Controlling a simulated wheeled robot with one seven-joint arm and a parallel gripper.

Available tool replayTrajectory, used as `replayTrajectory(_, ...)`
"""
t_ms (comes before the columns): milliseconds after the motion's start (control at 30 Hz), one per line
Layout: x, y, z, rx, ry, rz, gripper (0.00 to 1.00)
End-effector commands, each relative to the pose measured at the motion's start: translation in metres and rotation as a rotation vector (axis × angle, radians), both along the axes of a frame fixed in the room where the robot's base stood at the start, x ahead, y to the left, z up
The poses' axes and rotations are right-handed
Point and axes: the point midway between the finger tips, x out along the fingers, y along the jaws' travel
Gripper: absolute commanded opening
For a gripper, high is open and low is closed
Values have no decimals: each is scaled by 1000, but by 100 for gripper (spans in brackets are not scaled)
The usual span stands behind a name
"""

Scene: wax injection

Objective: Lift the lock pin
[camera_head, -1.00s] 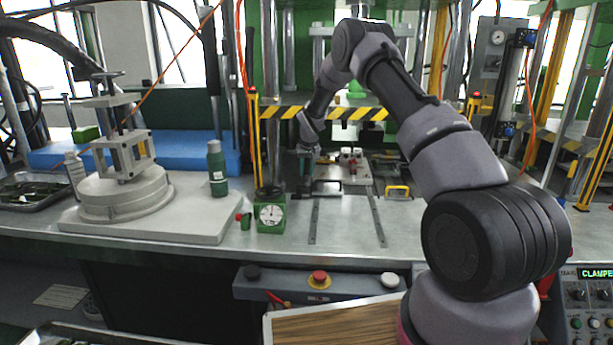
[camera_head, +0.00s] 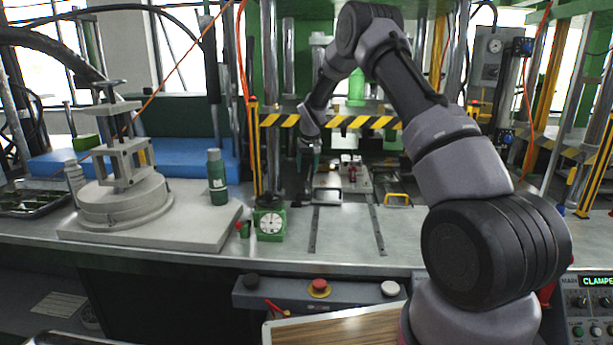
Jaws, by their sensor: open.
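My gripper (camera_head: 302,194) is small and dark in the head view. It points down inside the press, at the left of the fixture plates on the bed, and its fingers are hard to make out. It is open, and I see nothing held in it. To its right, a metal mould fixture (camera_head: 356,180) with small red and light parts lies on the bed. I cannot pick out the lock pin for sure at this size. My arm reaches in from the right and does not cover the fixture.
A yellow-black striped bar (camera_head: 335,121) crosses the press above the fixture. A green bottle (camera_head: 217,178) and a clamp stand (camera_head: 124,165) are farther left. A yellow-handled plate (camera_head: 397,200) lies right. The front bed is clear.

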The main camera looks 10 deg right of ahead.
Motion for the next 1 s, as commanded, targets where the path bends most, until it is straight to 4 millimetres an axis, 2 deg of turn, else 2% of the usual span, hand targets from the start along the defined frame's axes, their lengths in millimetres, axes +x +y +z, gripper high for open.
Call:
replayTrajectory(100,-9,0,22,0,-2,1,62)
replayTrajectory(300,-17,0,43,0,-1,1,62)
replayTrajectory(667,-19,0,46,0,1,0,62)
replayTrajectory(767,-23,-2,54,3,-3,-4,62)
replayTrajectory(867,-35,-7,82,15,-14,-20,62)
replayTrajectory(1000,-74,-19,144,44,-36,-57,62)
